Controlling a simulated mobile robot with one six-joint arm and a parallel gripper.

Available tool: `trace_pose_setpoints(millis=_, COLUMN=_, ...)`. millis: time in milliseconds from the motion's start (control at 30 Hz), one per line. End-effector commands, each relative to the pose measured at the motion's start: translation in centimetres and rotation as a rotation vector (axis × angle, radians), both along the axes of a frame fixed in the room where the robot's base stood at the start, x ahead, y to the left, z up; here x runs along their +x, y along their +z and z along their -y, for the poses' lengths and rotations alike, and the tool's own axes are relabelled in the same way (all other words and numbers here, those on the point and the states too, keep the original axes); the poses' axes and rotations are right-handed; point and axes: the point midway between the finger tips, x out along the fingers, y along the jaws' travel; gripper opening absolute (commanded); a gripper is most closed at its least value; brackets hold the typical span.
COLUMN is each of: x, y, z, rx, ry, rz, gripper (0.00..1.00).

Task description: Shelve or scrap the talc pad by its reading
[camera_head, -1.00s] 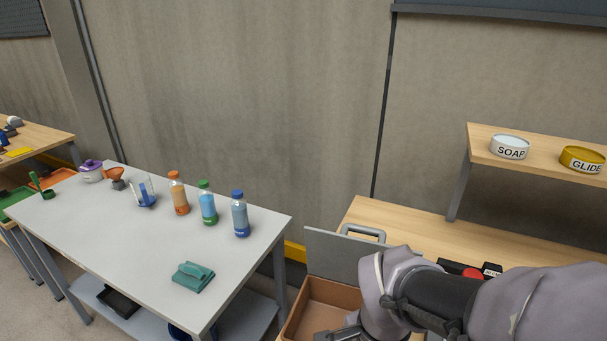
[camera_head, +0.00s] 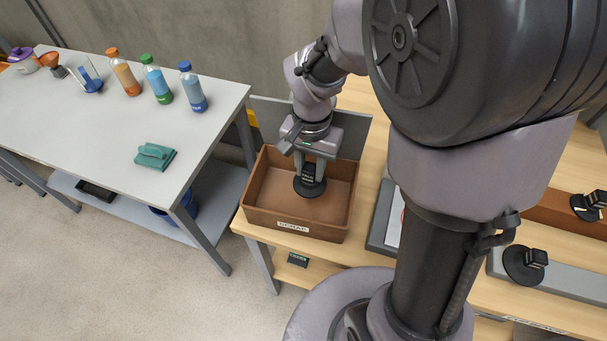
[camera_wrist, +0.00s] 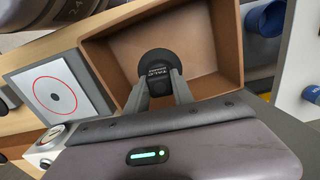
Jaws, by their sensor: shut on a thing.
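My gripper (camera_head: 311,172) is shut on the talc pad (camera_head: 309,188), a round black disc with a black ribbed block on top. The wrist view shows the pad (camera_wrist: 155,61) between the fingertips, with TALC lettering on its block. The pad is inside the outline of the brown open scrap box (camera_head: 262,219), which has a SCRAP label on its front. I cannot tell whether the pad touches the floor of the box. No other object shows in the box (camera_wrist: 230,40). No reading is legible in these views.
A plate with a red ring (camera_wrist: 47,92) lies beside the box. The grey table (camera_head: 215,105) at left holds bottles and a teal cloth (camera_head: 155,156).

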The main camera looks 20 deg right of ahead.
Motion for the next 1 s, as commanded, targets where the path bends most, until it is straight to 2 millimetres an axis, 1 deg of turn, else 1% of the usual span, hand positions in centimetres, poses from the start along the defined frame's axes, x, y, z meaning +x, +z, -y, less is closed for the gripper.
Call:
trace_pose_setpoints(millis=33, x=0.0, y=-0.2, z=0.0, rx=0.0, ry=0.0, rz=0.0, gripper=0.0)
trace_pose_setpoints(millis=200, x=0.0, y=0.0, z=0.0, rx=0.0, ry=-0.001, rz=0.0, gripper=0.0)
trace_pose_setpoints(millis=233, x=0.0, y=0.0, z=0.0, rx=0.0, ry=-0.001, rz=0.0, gripper=0.35)
trace_pose_setpoints(millis=333, x=0.0, y=0.0, z=0.0, rx=0.0, ry=-0.001, rz=0.0, gripper=0.54)
trace_pose_setpoints(millis=667, x=0.0, y=0.3, z=0.0, rx=0.0, ry=-0.001, rz=0.0, gripper=0.54)
trace_pose_setpoints(millis=767, x=0.0, y=1.6, z=0.0, rx=0.0, ry=-0.002, rz=0.003, gripper=0.54)
trace_pose_setpoints(millis=1000, x=0.1, y=7.2, z=0.0, rx=0.0, ry=-0.002, rz=0.005, gripper=0.54)
